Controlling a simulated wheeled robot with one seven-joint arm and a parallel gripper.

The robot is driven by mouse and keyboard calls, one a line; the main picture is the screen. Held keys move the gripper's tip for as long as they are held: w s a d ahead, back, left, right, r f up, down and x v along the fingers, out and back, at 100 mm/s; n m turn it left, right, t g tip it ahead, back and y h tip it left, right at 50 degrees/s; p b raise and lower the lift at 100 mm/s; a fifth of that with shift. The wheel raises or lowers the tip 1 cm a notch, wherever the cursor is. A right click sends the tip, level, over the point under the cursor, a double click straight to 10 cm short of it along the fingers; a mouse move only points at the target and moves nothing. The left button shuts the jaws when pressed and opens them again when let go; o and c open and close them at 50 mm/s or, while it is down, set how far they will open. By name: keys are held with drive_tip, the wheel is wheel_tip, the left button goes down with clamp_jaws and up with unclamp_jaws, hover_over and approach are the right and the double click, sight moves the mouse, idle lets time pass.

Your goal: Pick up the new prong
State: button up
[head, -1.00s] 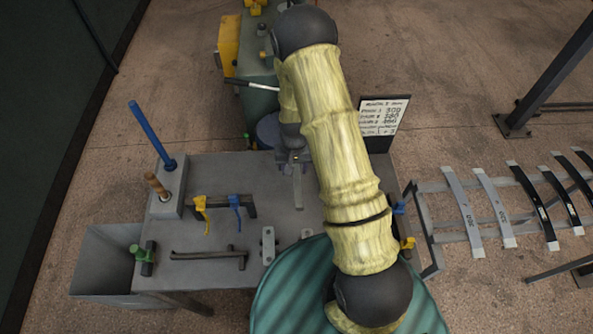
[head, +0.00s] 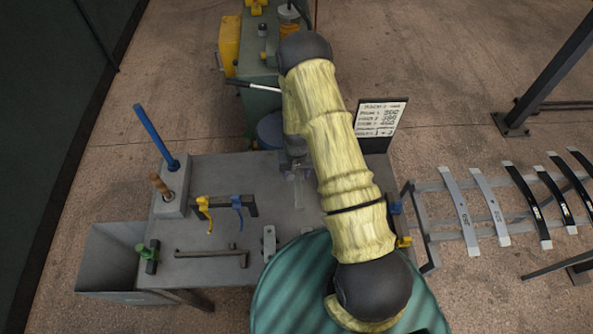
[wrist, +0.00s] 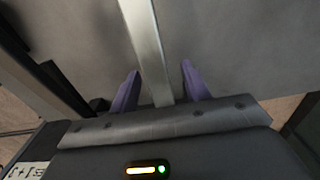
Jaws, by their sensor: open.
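A long, flat grey metal bar, which looks like the new prong, lies on the grey bench. In the wrist view the bar (wrist: 147,45) runs from the top edge down between the two purple fingers of my gripper (wrist: 158,82). The fingers are open, one on each side of it, with a gap on both sides. In the head view my gripper (head: 297,168) is over the back of the bench, partly hidden by my arm, and the bar (head: 299,193) shows faintly just below it. The bar's lower end is hidden by the gripper body in the wrist view.
The bench (head: 215,270) carries a blue-handled upright tool (head: 157,135), yellow and blue clamps (head: 222,207), a dark bar tool (head: 212,253) and a small holed plate (head: 269,243). A grey bin (head: 110,262) hangs left. A rack of strips (head: 500,205) stands right, a sign (head: 380,118) behind.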

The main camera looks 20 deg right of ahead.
sight(296, 172)
drive_tip(key=shift+f, duration=0.15)
drive_tip(key=shift+c, duration=0.2)
clamp_jaws()
idle(0.3)
wheel_tip(296, 172, up, 10)
drive_tip(key=p, duration=0.5)
drive_tip(key=shift+p, duration=0.35)
